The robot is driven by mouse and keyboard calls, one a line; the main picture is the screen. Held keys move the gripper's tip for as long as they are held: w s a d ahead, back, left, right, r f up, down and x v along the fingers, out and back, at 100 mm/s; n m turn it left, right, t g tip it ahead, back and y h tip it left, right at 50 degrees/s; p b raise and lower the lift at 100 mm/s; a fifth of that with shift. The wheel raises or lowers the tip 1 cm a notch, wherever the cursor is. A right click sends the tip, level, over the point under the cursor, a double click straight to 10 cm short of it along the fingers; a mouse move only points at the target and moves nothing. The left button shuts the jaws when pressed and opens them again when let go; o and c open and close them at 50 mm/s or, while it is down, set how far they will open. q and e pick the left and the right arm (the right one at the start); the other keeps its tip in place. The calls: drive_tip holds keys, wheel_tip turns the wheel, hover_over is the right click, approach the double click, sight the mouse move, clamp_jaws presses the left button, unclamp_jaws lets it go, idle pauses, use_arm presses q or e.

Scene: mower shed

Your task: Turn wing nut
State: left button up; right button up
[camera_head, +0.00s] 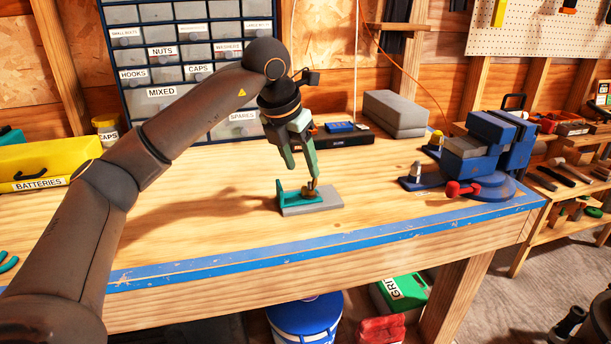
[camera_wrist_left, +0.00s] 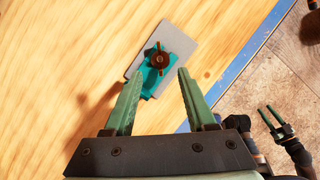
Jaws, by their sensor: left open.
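The wing nut (camera_wrist_left: 160,61) is a small brown-bronze piece on a teal bracket (camera_head: 288,195) that stands on a grey plate (camera_head: 322,206) on the workbench. In the left wrist view the open fingers (camera_wrist_left: 161,76) lie either side of the bracket's near part, with the wing nut just beyond the tips. Contact cannot be told. My right gripper (camera_wrist_left: 272,118) shows small at the right of the wrist view, away from the bench top.
A blue-grey vise (camera_head: 480,150) with a red handle end stands to the right on the bench. Grey blocks (camera_head: 396,113) and a black tray (camera_head: 343,138) lie behind. A yellow batteries bin (camera_head: 50,163) is at left. The bench front edge (camera_head: 300,250) has blue tape; bare wood surrounds the plate.

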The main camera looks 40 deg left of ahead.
use_arm(q)
drive_tip(key=v, duration=0.6)
drive_tip(key=shift+r, duration=0.25)
drive_tip(key=shift+s, duration=0.1)
idle(0.8)
idle(1.2)
idle(0.4)
